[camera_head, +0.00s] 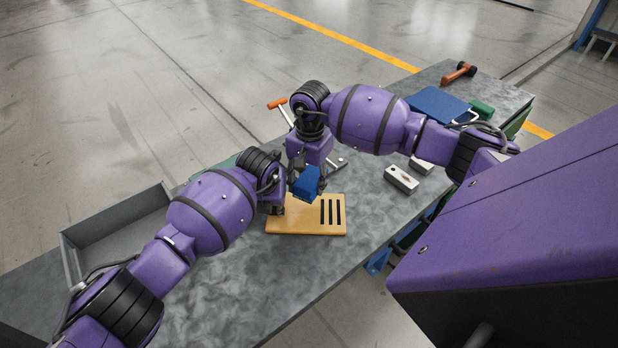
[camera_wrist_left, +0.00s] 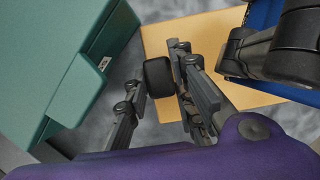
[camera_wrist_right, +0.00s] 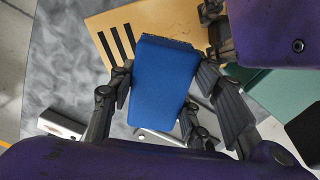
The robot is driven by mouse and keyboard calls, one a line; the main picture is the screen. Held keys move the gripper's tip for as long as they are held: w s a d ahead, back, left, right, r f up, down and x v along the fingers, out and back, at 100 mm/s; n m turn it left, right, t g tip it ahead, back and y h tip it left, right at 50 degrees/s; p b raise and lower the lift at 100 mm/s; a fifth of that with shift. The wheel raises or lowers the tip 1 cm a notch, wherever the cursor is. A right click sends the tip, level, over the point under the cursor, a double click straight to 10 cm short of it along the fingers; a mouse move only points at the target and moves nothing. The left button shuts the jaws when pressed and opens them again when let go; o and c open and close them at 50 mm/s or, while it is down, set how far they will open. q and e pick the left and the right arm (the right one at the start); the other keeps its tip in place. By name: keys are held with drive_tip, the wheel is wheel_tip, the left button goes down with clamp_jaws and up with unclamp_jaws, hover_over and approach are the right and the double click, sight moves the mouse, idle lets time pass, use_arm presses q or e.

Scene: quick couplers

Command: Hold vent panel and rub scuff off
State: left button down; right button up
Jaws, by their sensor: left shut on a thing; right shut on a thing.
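The vent panel (camera_head: 335,229) is a tan board lying flat on the grey bench, with several dark slots at its right side. My left gripper (camera_head: 277,204) is at the panel's left part. In the left wrist view its fingers are shut on a black knob (camera_wrist_left: 158,77), which overlaps the panel's edge (camera_wrist_left: 205,35). My right gripper (camera_wrist_right: 158,92) is shut on a blue block (camera_wrist_right: 160,85) with a dark strip along its far edge. The block (camera_head: 307,184) is over the panel, left of the slots; whether it touches is unclear. I see no scuff; the grippers and block hide part of the panel.
A grey open tray (camera_head: 70,262) is at the bench's left. A green box (camera_wrist_left: 60,60) stands beside the left gripper. Two pale metal blocks (camera_head: 401,180) lie to the right, with a blue item (camera_head: 436,106) and an orange-handled tool (camera_head: 459,74) farther back. The front bench is clear.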

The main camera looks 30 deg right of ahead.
drive_tip(key=shift+f, duration=2.55)
drive_tip(key=o, duration=0.7)
drive_tip(key=c, duration=0.4)
drive_tip(key=shift+c, duration=0.2)
drive_tip(key=shift+f, duration=0.75)
